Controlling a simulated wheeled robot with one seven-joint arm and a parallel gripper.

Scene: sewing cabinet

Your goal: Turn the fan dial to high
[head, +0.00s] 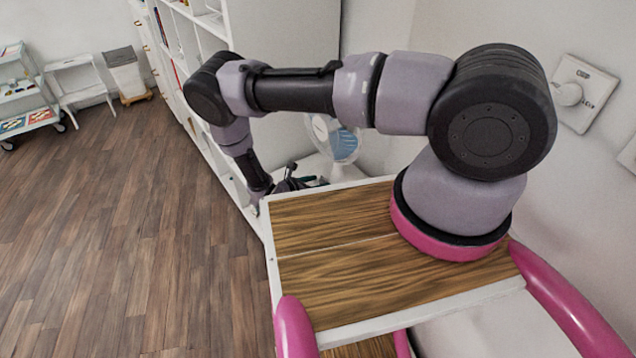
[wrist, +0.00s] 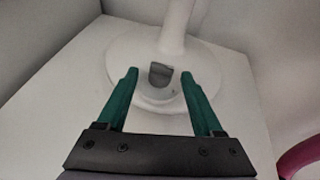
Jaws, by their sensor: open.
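A white desk fan with a blue-tinted round head (head: 343,146) stands behind my arm in the head view. In the wrist view its white round base (wrist: 120,65) and post (wrist: 176,25) rest on a white surface. A small dark grey dial (wrist: 160,74) sits on the front of the base; its setting is too small to read. My gripper (wrist: 159,77) is open, with its green fingertips on either side of the dial in this view. I cannot tell whether they touch it. In the head view my gripper (head: 297,184) is a dark shape near the fan, partly hidden by my arm.
The white surface (wrist: 60,110) around the fan base is clear. A white shelf unit (head: 208,35) stands beside the fan.

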